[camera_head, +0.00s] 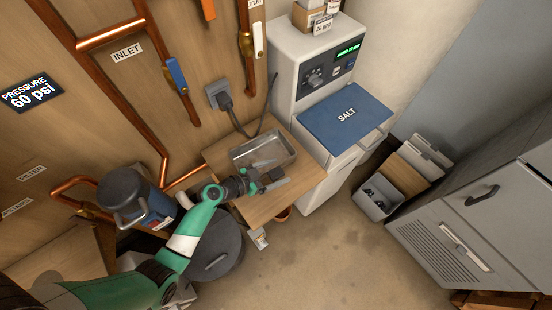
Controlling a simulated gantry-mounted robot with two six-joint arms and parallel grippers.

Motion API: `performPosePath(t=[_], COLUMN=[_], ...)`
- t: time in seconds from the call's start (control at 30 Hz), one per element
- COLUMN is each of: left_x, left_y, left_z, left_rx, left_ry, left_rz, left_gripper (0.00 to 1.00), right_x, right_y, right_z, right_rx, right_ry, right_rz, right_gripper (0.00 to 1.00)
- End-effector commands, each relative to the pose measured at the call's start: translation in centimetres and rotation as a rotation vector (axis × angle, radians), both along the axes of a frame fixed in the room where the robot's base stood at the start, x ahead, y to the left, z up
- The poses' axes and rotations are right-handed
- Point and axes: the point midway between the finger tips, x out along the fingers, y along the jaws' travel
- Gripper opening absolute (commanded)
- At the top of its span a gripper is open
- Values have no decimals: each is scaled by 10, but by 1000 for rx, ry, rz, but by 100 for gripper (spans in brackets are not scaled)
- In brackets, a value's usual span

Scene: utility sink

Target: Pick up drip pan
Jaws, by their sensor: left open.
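The drip pan (262,150) is a shallow, shiny metal tray on a small wooden stand (293,183) near the plywood wall. My left gripper (281,180) reaches in from the left over the stand. It is just in front of the pan's near side in the picture. Its jaws are open with nothing between them, pointing right. I cannot tell whether the fingers touch the pan. My right gripper is not in view.
A water softener with a blue SALT lid (345,115) stands right of the stand. A blue filter housing (145,210) and a dark lidded bucket (218,250) are near my left arm. A grey bin (377,197) sits farther right. Open floor lies in front.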

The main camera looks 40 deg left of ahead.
Motion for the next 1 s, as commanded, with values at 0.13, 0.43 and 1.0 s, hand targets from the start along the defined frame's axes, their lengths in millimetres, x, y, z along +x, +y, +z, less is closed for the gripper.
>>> performPosePath(t=[0.13, 0.43, 1.0], left_x=[0, 0, 1], left_y=[1, 1, 1], left_z=[-1, -1, 0], left_rx=[0, 0, 1], left_ry=[0, 0, -1], left_rz=[3, 3, 3], left_gripper=[89, 49, 0], right_x=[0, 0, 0], right_y=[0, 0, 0], right_z=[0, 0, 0], right_rx=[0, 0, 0], right_ry=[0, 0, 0], right_rz=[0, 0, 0], right_gripper=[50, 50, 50])
